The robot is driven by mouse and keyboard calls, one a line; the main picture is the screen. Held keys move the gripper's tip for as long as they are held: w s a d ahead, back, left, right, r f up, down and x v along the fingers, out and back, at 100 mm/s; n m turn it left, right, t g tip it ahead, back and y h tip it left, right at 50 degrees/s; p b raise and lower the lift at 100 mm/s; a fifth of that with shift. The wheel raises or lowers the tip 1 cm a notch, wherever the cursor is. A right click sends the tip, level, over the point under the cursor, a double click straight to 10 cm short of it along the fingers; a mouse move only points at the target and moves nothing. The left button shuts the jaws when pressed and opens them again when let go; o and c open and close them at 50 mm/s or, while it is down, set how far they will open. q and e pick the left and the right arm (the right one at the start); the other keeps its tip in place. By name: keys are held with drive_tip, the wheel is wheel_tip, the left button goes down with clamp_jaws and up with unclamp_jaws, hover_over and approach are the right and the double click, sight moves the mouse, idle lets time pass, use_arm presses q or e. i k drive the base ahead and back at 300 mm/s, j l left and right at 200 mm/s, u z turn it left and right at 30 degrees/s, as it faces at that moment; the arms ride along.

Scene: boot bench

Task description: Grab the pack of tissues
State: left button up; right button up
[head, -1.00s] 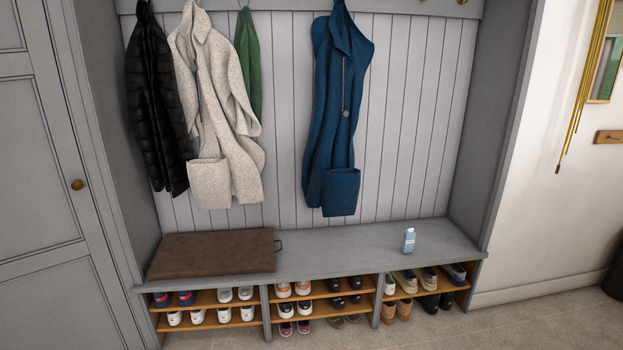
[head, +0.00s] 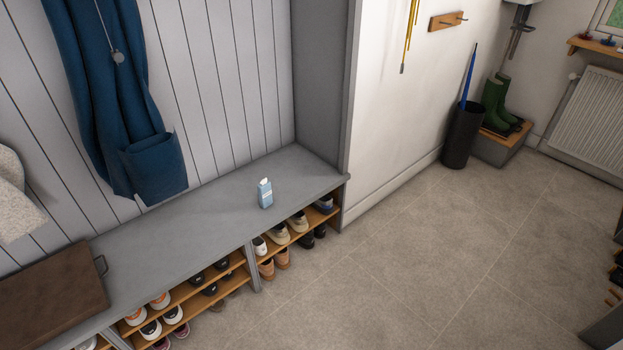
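The pack of tissues (head: 265,194) is a small light-blue and white pack with a white tuft at its top. It stands upright on the grey bench top (head: 180,222), towards the bench's right end and near its front edge. Nothing touches it and nothing hides it. Neither of my grippers shows in the head view.
Shoes (head: 280,233) fill the shelves below. A blue coat (head: 115,105) hangs behind. A dark umbrella bin (head: 463,135) and green boots (head: 494,101) stand at back right. The tiled floor (head: 400,260) in front is clear.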

sight(265, 195)
drive_tip(key=i+l+z, duration=0.15)
drive_tip(key=i, duration=0.35)
drive_tip(key=i+l+z, duration=0.15)
drive_tip(key=i+l, duration=0.15)
drive_tip(key=i, duration=0.2)
